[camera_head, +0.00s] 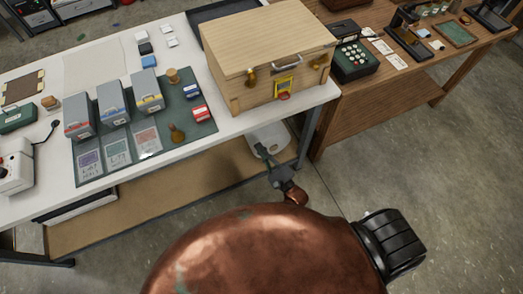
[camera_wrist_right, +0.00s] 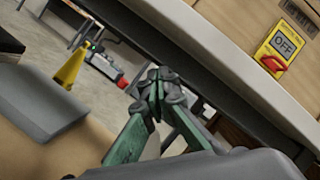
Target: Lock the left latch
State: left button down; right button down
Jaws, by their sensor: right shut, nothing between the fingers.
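A pale wooden chest (camera_head: 238,55) with a closed lid and metal handle stands on the white table. The left latch (camera_head: 251,76), a small brass piece, is on its front near the left end; whether it is locked is too small to tell. A similar right latch (camera_head: 320,61) is near the right end. Between them is a yellow OFF plate (camera_head: 285,86) with a red knob, also in the wrist view (camera_wrist_right: 282,42). My right gripper (camera_head: 261,149) is shut and empty, below and in front of the table edge, apart from the chest. Its green fingers (camera_wrist_right: 158,77) meet. My left gripper is out of view.
A dark mat (camera_head: 203,128) with several grey boxes and cards lies left of the chest. A green-black keypad device (camera_head: 355,62) is on the wooden table to the right. The white table's front edge (camera_wrist_right: 258,90) lies between my right gripper and the chest.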

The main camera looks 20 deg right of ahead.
jog(key=shift+d+f+n+g, duration=0.15)
jog(key=shift+f+n+g, duration=0.35)
jog(key=shift+f, duration=0.55)
